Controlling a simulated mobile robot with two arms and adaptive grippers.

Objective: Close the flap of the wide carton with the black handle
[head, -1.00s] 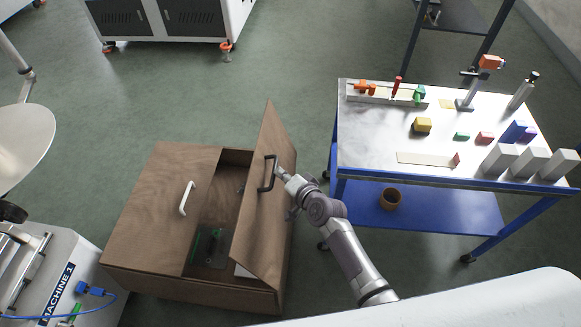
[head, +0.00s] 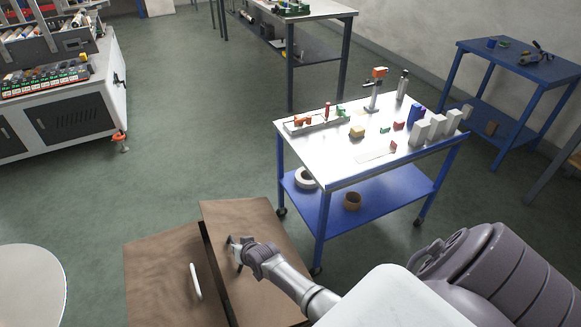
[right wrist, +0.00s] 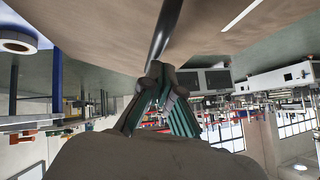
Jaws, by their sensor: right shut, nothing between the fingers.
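The wide brown carton stands on the floor at the bottom of the head view, partly cut off. Its left flap (head: 160,275) lies flat and has a white handle (head: 196,281). Its right flap (head: 275,290) has the black handle (head: 232,256) and lies over the opening at a low tilt, its far edge a little above the left flap. A narrow dark gap shows between the flaps. My right gripper (head: 239,247) is shut at the black handle, with nothing held. In the right wrist view the handle (right wrist: 166,27) meets the fingertips (right wrist: 159,72). My left gripper is out of view.
A blue-framed table (head: 345,165) with several small objects stands to the right of the carton. A round white surface (head: 28,285) is at the lower left. The floor beyond the carton is clear.

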